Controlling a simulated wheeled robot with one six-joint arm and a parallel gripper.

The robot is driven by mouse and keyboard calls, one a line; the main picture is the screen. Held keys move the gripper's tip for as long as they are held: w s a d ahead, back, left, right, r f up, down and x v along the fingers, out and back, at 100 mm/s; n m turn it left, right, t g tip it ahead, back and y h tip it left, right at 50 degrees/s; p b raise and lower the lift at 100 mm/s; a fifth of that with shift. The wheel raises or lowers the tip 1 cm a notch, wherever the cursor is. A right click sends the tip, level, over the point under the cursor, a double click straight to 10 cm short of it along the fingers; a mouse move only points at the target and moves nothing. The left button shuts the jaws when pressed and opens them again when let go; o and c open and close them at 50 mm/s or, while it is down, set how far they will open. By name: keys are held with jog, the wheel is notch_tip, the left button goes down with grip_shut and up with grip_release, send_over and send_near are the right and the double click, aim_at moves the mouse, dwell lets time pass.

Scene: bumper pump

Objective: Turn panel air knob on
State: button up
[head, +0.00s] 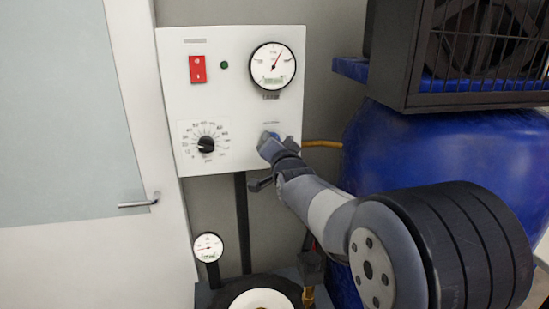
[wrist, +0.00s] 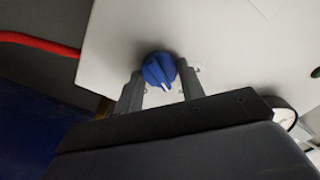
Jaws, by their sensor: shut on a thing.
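The white control panel (head: 230,80) stands upright on the wall. The blue air knob (wrist: 159,70) is on the panel's lower right, with a white pointer mark on its face. In the head view the knob (head: 266,135) is mostly hidden by my gripper (head: 280,146). In the wrist view my gripper (wrist: 160,88) has one finger on each side of the knob and is shut on it. The small print beside the knob is too blurred to read.
The panel also carries a red switch (head: 197,69), a round gauge (head: 272,66) and a black dial knob (head: 206,144). A blue tank (head: 440,150) and a dark caged unit (head: 480,50) stand at the right. A door (head: 75,120) is at the left.

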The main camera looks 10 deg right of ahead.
jog(key=m+b, duration=0.6)
jog(key=m, duration=0.6)
jog(key=shift+f, duration=0.1)
dwell(0.6)
jog(key=o, duration=1)
jog(key=s+b, duration=0.1)
jog(key=s, duration=0.9)
jog(key=shift+s, duration=0.4)
jog(key=w+p, duration=0.1)
jog(key=w, duration=1)
